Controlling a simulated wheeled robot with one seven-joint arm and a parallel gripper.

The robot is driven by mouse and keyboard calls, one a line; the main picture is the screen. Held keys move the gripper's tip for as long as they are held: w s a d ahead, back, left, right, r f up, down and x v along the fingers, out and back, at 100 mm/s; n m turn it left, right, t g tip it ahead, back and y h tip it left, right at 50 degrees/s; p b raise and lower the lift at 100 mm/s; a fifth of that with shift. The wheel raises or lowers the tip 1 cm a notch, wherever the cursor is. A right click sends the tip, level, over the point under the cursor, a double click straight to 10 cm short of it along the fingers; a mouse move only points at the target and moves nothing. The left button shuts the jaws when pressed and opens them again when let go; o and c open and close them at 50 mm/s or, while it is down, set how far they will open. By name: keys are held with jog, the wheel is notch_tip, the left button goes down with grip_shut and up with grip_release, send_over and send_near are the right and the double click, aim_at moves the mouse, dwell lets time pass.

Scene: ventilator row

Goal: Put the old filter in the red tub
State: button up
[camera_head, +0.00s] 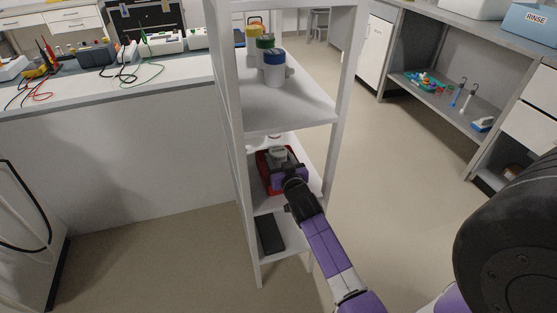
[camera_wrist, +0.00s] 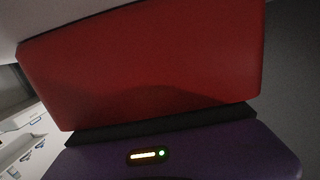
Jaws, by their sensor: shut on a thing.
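The red tub (camera_head: 264,175) stands on the middle shelf of the white rack. My gripper (camera_head: 283,168) reaches in at the tub from the front right and is shut on a grey, round-topped thing (camera_head: 278,154), which looks like the old filter. The filter is at or within the tub's rim; I cannot tell whether it touches the bottom. In the wrist view the tub's red wall (camera_wrist: 145,65) fills most of the picture, close to my gripper's purple body. My fingertips and the filter are hidden there.
The white rack (camera_head: 290,108) has an upper shelf close above the tub. A dark flat box (camera_head: 270,234) lies on the lowest shelf. The floor to the right (camera_head: 400,170) is clear.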

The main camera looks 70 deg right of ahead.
jog(key=shift+r, duration=0.1)
jog(key=o, duration=1.4)
jog(key=shift+c, duration=0.2)
